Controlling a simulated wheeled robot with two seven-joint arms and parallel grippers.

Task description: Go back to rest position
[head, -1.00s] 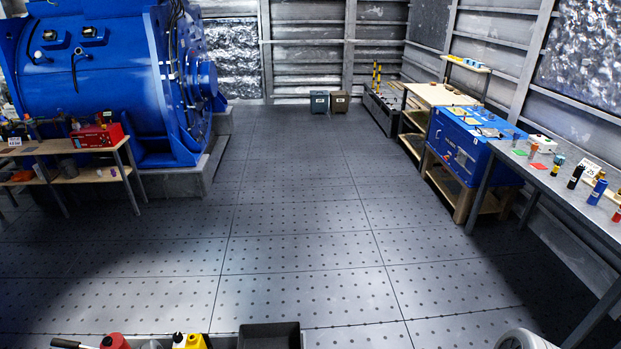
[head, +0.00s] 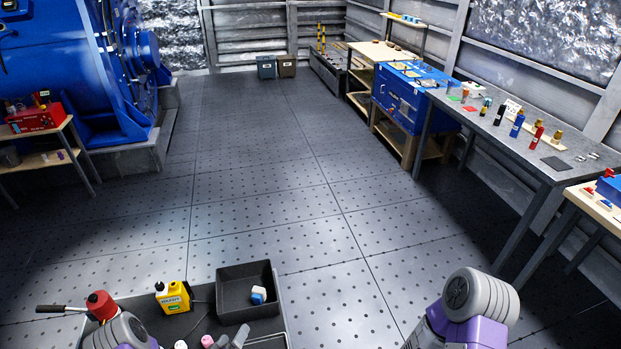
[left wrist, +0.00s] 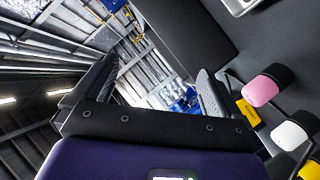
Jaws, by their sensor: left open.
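My left gripper (head: 232,338) shows at the bottom of the head view, low over a dark grey surface and just below a black bin. In the left wrist view my left gripper (left wrist: 150,88) has its two dark fingers spread apart, with nothing between them. It points toward the walls and roof of the hall. My right arm (head: 470,300) shows at the lower right as a grey and purple joint. Its gripper is out of the frame.
The black bin (head: 231,306) holds a small blue and white item. Pink (left wrist: 262,90) and white (left wrist: 290,134) capped items lie close to the left gripper. A long workbench (head: 520,155) stands right; the middle floor is clear.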

